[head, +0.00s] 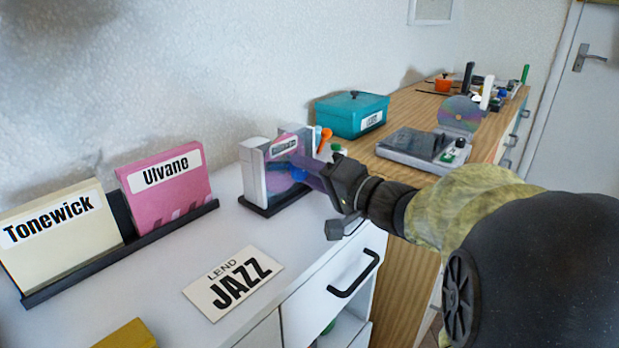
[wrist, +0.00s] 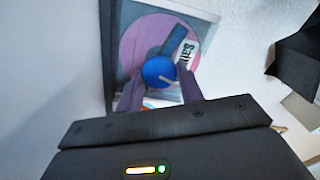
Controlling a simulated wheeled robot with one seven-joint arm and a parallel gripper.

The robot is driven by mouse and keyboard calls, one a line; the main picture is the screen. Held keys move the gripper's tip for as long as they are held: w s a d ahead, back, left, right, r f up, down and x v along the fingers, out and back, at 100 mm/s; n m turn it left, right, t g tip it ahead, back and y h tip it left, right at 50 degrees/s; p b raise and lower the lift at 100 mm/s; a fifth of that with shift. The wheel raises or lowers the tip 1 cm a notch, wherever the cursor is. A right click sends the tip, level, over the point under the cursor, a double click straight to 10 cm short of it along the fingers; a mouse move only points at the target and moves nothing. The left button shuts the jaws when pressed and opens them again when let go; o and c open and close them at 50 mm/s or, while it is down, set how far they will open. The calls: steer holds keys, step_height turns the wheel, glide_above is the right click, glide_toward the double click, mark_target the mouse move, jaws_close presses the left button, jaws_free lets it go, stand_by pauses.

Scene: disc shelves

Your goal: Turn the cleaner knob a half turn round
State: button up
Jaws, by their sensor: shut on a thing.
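The disc cleaner (head: 252,175) is a white and grey upright box on a black base, on the white cabinet top near the wall. In the wrist view, a pink-purple disc (wrist: 138,45) shows in its frame, with a dark bar and a partly hidden white label across it. The blue cleaner knob (wrist: 158,68) sits in front of the disc, with a pale pointer line slanting to the lower right. My gripper (head: 303,172) reaches in from the right; its purple fingers (wrist: 160,76) are shut on the knob's two sides. In the head view the fingers partly hide the knob.
A teal box (head: 350,113), a grey player (head: 412,148) and an upright disc (head: 461,113) are on the wooden counter behind.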

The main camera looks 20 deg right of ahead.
steer(key=m, duration=0.2)
steer(key=m+b, duration=0.1)
steer(key=m, duration=0.1)
steer(key=shift+f+m, duration=0.2)
steer(key=shift+m, duration=0.1)
steer(key=m, duration=0.3)
steer(key=shift+m+b, duration=0.3)
steer(key=m, duration=0.4)
steer(key=shift+m+p, duration=0.3)
steer(key=shift+p, duration=0.05)
steer(key=m+p, duration=0.1)
steer(key=m, duration=0.2)
steer(key=shift+m, duration=0.3)
steer(key=m+p, duration=0.2)
steer(key=m, duration=0.2)
steer(key=shift+m+p, duration=0.3)
steer(key=shift+p, duration=0.05)
steer(key=m+p, duration=0.2)
steer(key=m, duration=0.1)
steer(key=shift+s+a+r+m, duration=0.1)
steer(key=shift+m, duration=0.2)
steer(key=m+p, duration=0.4)
steer(key=shift+m+p, duration=1.35)
steer(key=shift+m, duration=0.45)
